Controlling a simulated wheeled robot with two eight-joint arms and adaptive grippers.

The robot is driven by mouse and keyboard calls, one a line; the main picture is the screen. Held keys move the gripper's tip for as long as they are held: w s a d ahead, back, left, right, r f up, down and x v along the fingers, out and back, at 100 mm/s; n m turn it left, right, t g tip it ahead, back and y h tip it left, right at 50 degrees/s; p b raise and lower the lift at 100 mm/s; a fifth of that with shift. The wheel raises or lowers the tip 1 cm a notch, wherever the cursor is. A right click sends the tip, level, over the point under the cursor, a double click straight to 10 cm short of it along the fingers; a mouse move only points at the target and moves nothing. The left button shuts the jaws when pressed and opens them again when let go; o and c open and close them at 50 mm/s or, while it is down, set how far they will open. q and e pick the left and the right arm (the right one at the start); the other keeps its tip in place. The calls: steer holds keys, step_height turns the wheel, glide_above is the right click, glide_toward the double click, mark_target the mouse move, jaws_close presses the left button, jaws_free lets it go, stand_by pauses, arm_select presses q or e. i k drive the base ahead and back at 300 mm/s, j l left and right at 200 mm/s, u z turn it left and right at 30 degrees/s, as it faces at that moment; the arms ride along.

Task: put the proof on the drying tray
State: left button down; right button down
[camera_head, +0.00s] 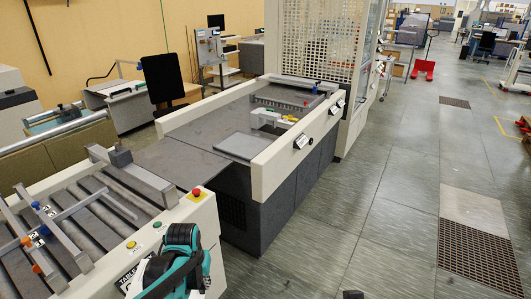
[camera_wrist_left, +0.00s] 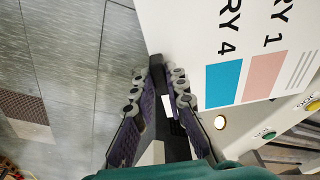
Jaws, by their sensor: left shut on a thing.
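My left gripper (camera_head: 172,276) is at the bottom of the head view, by the front panel of the roller table; its tips are hard to make out there. In the left wrist view its fingers (camera_wrist_left: 158,70) are shut on a narrow dark part at the corner of a white printed sheet, which looks like the proof (camera_wrist_left: 215,35). The sheet carries large black text and cyan and pink blocks; part lies outside the view. I cannot make it out in the head view. A flat grey plate (camera_head: 238,146) on the machine bed may be the drying tray.
The roller table (camera_head: 90,215) has crossbars and a panel with a red button (camera_head: 196,192). The machine bed (camera_head: 185,160) has raised pale side rails (camera_head: 285,150) and small items at its far end. Open floor (camera_head: 385,200) lies to the right.

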mark_target(243, 145)
steer(key=i+l+z, duration=0.1)
steer(key=i+z, duration=0.3)
steer(key=i, duration=0.3)
steer(key=i+j+z, duration=0.1)
steer(key=i+z, duration=0.3)
steer(key=i, duration=0.9)
steer(key=i+j+u, duration=0.35)
steer(key=i+j, duration=0.45)
